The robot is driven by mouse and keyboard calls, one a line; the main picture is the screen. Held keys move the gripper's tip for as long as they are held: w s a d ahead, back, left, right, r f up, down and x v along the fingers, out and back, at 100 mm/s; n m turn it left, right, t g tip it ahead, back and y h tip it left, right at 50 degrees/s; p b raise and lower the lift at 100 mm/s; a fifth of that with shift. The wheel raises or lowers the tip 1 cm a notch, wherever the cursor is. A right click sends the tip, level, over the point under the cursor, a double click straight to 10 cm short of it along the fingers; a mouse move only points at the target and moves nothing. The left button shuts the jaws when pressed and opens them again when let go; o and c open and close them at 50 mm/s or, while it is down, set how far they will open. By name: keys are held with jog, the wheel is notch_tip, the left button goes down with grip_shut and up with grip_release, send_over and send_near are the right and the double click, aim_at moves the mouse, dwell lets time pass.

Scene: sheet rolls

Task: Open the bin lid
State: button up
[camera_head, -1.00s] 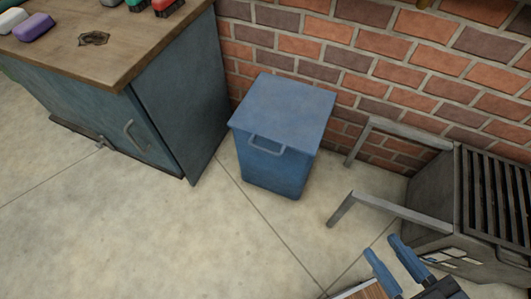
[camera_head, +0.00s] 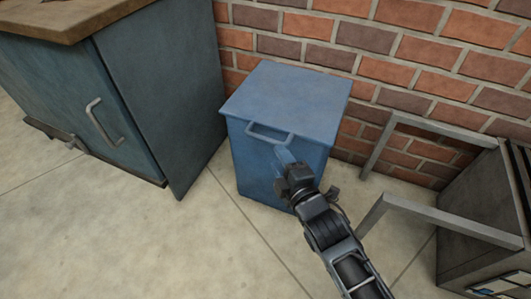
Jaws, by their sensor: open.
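The blue bin (camera_head: 262,172) stands on the floor against the brick wall, in the middle of the view. Its flat square lid (camera_head: 288,93) is closed. A grey-blue bar handle (camera_head: 268,132) sits at the front edge of the lid. I cannot tell whether the fingers touch the handle or the bin. My wrist and arm hide the lower right part of the bin's front.
A teal cabinet (camera_head: 160,90) with a wooden top and an angled side panel stands close on the left. A grey metal frame (camera_head: 430,215) juts out from a dark unit at the right. The concrete floor (camera_head: 130,235) in front is clear.

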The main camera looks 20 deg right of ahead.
aim_at(265, 137)
jog(key=shift+n, duration=0.4)
jog(key=shift+w+a+f+b, duration=0.1)
jog(key=shift+w+f+b, duration=0.3)
jog(key=shift+w, duration=1.25)
jog(key=shift+w+a+f+b, duration=0.15)
jog(key=shift+w+b, duration=0.5)
jog(key=shift+w, duration=0.95)
jog(key=shift+w+d+f+b, duration=0.1)
jog(key=shift+w+f+b, duration=0.3)
jog(key=shift+w, duration=1.25)
jog(key=shift+r, duration=0.1)
jog(key=shift+c, duration=0.2)
grip_shut()
